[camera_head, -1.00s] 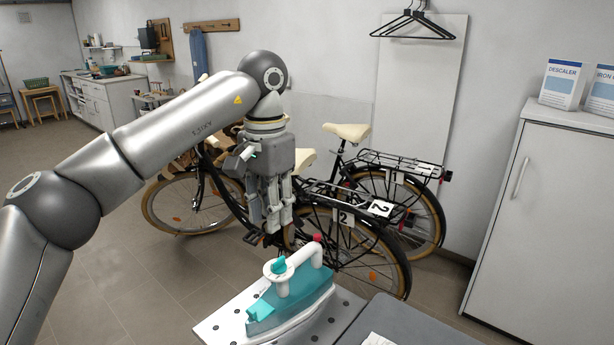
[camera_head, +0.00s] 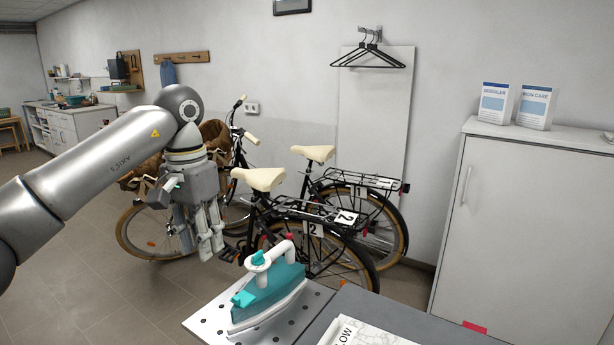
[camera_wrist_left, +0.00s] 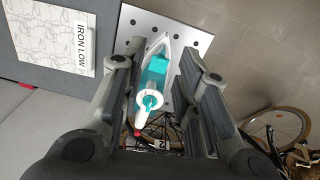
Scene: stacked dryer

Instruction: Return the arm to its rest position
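My left arm (camera_head: 95,165) reaches in from the left in the head view. Its left gripper (camera_head: 204,250) hangs downward, left of the iron and in front of the bicycles. In the wrist view its fingers are spread apart, with nothing held between them. The teal and white iron (camera_head: 268,290) rests on a perforated metal plate (camera_head: 205,322); it also shows in the wrist view (camera_wrist_left: 153,80), beyond the fingers and apart from them. My right gripper is in neither view.
A grey surface (camera_head: 350,305) with a card marked LOW (camera_head: 365,335) adjoins the plate. Bicycles (camera_head: 262,178) stand behind the gripper. A white cabinet (camera_head: 515,230) with two boxes on top stands at the right. Open floor (camera_head: 65,270) lies at the left.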

